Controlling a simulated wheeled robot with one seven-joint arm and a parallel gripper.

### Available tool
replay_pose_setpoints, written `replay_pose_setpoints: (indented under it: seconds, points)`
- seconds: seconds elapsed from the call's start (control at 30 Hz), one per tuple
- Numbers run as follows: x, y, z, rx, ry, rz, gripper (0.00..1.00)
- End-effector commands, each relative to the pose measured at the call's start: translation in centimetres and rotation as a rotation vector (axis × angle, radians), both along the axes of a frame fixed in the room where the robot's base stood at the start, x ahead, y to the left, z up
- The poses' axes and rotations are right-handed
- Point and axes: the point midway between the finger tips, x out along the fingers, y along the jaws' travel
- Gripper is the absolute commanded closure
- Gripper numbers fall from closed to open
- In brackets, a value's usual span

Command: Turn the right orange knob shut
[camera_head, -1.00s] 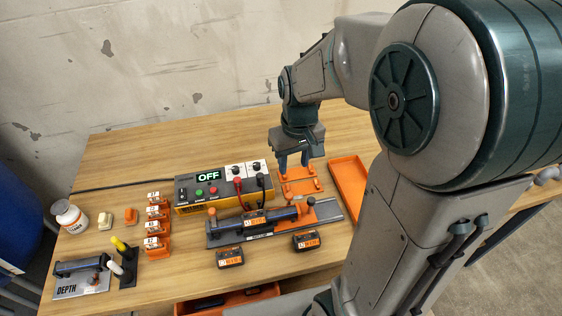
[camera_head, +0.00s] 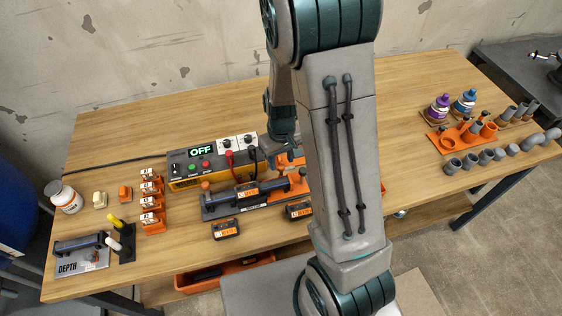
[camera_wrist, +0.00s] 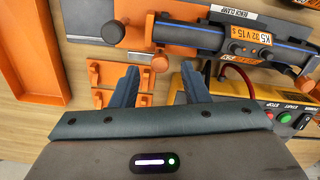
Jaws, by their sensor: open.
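The bench clamp holds a dark blue pipe with an orange label (camera_head: 248,188) in front of the yellow control box. In the wrist view, the right orange knob (camera_wrist: 160,63) stands out from the clamp's orange end block (camera_wrist: 175,35), just beyond my fingertips. My gripper (camera_wrist: 159,80) is open, with its two dark fingers spread and nothing seen between them. A left orange knob (camera_head: 206,186) shows at the clamp's other end.
The control box (camera_head: 212,168) reads OFF and has red and black leads close to the gripper. An orange rack (camera_wrist: 95,75) and an orange tray (camera_wrist: 30,60) lie beside the clamp. Two small labelled black boxes (camera_head: 226,229) sit in front. Open tabletop lies behind the control box.

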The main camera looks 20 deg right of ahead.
Motion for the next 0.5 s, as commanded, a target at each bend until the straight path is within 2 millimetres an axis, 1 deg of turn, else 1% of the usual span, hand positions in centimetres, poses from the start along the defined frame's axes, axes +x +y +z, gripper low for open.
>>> replay_pose_setpoints:
  seconds: [0.03,0.1,0.2,0.5]
  points:
    - [0.0,0.0,-0.6,0.0,0.003,-0.001,0.59]
    - [0.0,0.0,-1.3,0.0,0.002,-0.001,0.59]
    - [0.0,0.0,-1.9,0.0,0.001,-0.001,0.59]
    - [0.0,0.0,-2.2,0.0,0.0,-0.001,0.59]
